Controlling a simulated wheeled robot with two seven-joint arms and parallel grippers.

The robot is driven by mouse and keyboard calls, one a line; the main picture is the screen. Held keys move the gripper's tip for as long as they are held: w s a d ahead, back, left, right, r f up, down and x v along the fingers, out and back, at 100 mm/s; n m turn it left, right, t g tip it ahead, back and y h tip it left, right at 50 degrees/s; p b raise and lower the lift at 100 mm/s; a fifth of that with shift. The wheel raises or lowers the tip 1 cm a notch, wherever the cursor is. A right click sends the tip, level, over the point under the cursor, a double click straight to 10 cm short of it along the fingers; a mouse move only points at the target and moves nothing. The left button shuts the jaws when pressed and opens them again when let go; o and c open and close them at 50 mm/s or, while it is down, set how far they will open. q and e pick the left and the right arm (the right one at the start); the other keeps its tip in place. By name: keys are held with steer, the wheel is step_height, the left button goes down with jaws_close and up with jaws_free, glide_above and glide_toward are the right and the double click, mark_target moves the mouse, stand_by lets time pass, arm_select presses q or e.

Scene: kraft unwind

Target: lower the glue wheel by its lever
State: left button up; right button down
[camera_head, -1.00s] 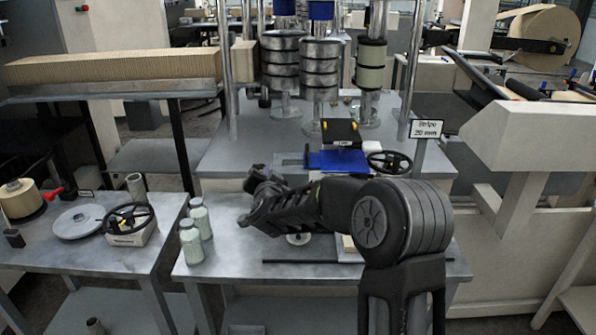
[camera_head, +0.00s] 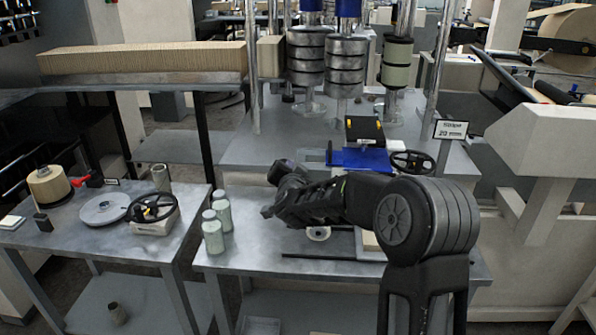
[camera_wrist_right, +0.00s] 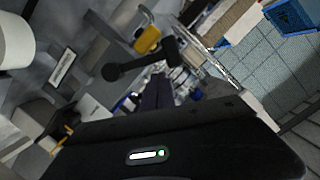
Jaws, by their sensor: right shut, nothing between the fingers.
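I cannot pick out the glue wheel with certainty. A lever with a red grip (camera_head: 90,178) stands beside a tan roll (camera_head: 48,186) on the left table in the head view. In the right wrist view, a black bar with a round knob (camera_wrist_right: 110,72) crosses ahead of the fingertips, near a yellow part (camera_wrist_right: 147,40); I cannot tell whether it is the glue wheel's lever. My right gripper (camera_head: 283,170) is over the middle table; in the wrist view its fingers (camera_wrist_right: 157,88) are together and empty. Contact with the bar cannot be told. My left gripper is not in view.
The left table also holds a grey disc (camera_head: 105,209) and a black handwheel (camera_head: 152,206). Pale green jars (camera_head: 213,232) stand on the middle table's left side. A blue block (camera_head: 358,159), another handwheel (camera_head: 413,162) and a sign (camera_head: 451,130) are behind my arm.

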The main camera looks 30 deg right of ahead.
arm_select(q)
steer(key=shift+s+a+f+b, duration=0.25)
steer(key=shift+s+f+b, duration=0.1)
steer(key=shift+b, duration=0.3)
arm_select(e)
steer(key=d+r+v, duration=0.1)
steer(key=r+v, duration=0.1)
steer(key=v, duration=0.8)
steer(key=shift+s+r, duration=0.2)
steer(key=shift+s, duration=0.25)
